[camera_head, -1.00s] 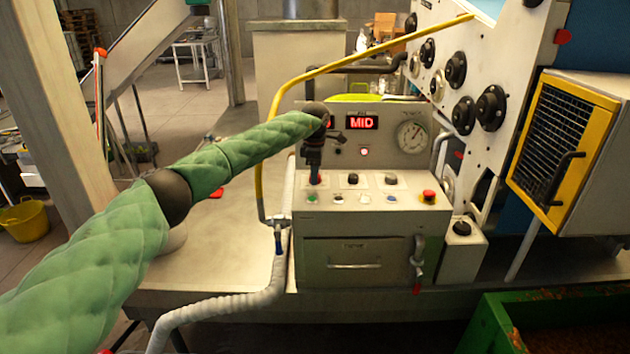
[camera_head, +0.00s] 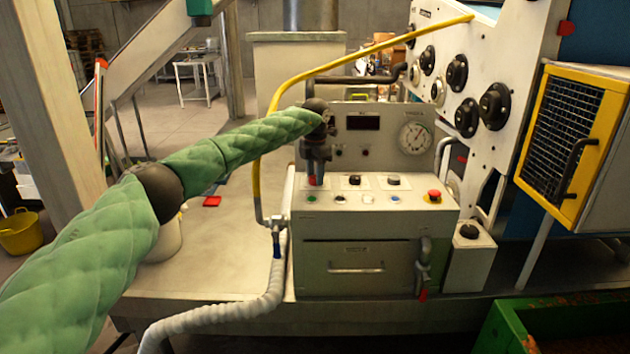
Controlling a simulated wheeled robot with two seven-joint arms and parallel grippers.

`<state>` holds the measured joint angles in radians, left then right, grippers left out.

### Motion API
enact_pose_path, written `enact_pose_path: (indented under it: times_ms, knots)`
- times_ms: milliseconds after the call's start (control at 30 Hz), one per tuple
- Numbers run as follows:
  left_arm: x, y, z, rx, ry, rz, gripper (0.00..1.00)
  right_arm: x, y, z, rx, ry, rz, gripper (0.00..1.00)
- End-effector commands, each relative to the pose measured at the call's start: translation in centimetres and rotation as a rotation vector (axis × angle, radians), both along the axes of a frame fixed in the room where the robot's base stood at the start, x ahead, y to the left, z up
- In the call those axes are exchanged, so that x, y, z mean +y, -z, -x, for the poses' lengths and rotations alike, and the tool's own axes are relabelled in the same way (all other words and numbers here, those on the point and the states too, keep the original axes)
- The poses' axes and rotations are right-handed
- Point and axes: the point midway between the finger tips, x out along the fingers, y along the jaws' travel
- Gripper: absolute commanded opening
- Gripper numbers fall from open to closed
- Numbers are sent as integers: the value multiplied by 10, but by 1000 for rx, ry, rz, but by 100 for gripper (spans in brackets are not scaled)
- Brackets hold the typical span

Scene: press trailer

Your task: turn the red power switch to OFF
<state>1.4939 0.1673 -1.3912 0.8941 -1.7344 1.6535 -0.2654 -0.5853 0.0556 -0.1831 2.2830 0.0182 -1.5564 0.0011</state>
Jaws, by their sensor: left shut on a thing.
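The red power switch (camera_head: 313,181) is on the left of the control box's sloped panel, mostly hidden by my left gripper; only a bit of red shows. My left gripper (camera_head: 315,172) comes down on it from above and is shut on it. The display (camera_head: 363,123) on the upright panel behind is dark. The lamps below the display look unlit. My right gripper is not in view.
The panel (camera_head: 375,201) also holds two black knobs, several small buttons and a red mushroom button (camera_head: 434,195). A gauge (camera_head: 415,138) is at upper right. A yellow pipe (camera_head: 258,180) and a grey hose (camera_head: 225,308) run close on the left. A yellow-framed grille (camera_head: 570,150) stands right.

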Motion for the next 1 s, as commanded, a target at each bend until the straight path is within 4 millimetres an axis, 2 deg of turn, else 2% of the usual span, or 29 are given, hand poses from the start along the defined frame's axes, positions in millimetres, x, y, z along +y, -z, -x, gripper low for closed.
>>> enact_pose_path:
  times_ms: [100, 400, 1000]
  knots:
    - [0, 0, -1, -5, -68, 2, 15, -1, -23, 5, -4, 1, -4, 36]
    - [0, -2, -1, -5, -213, 2, 15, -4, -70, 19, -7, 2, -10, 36]
    - [0, -3, -1, -5, -516, 3, 15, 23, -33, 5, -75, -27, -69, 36]
